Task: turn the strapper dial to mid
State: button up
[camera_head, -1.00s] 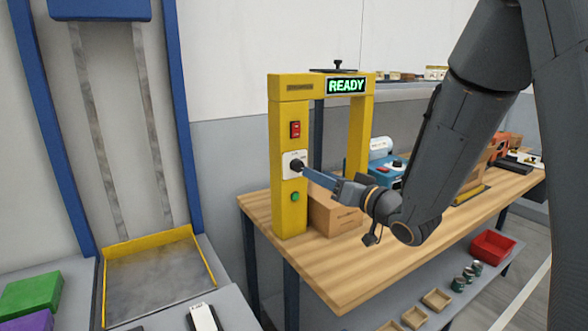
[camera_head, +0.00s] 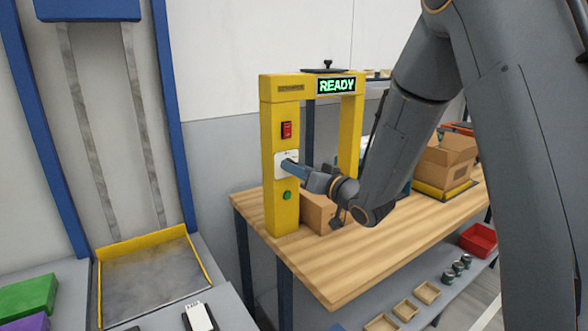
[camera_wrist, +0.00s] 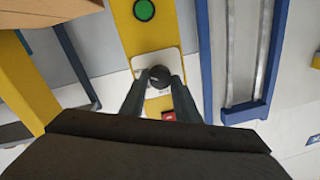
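The strapper is a yellow frame (camera_head: 282,215) on the workbench, with a lit READY display (camera_head: 337,85). Its dial is a dark round knob (camera_wrist: 159,76) on a white plate (camera_wrist: 142,63), seen in the wrist view. My gripper (camera_head: 289,166) is at the plate in the head view and hides the dial there. In the wrist view my gripper's (camera_wrist: 160,82) two fingertips lie on either side of the knob, very close to it. I cannot tell whether they press on it. The dial's pointer and marks are not readable.
A red switch (camera_head: 286,130) is above the dial plate and a green button (camera_head: 287,195) below it. A cardboard box (camera_head: 315,212) stands just behind the post under my gripper. An open carton (camera_head: 446,160) is farther right on the wooden bench (camera_head: 350,270).

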jog(key=c, duration=0.4)
jog(key=shift+a, duration=0.35)
jog(key=shift+c, duration=0.3)
jog(key=n+h+b, duration=0.1)
jog(key=n+b, duration=0.7)
jog(key=n, duration=0.3)
jog(key=shift+s+d+b, duration=0.1)
jog(key=shift+s+b, duration=0.05)
jog(key=shift+b, duration=0.2)
jog(key=shift+r+n, duration=0.1)
jog(key=shift+n, duration=0.2)
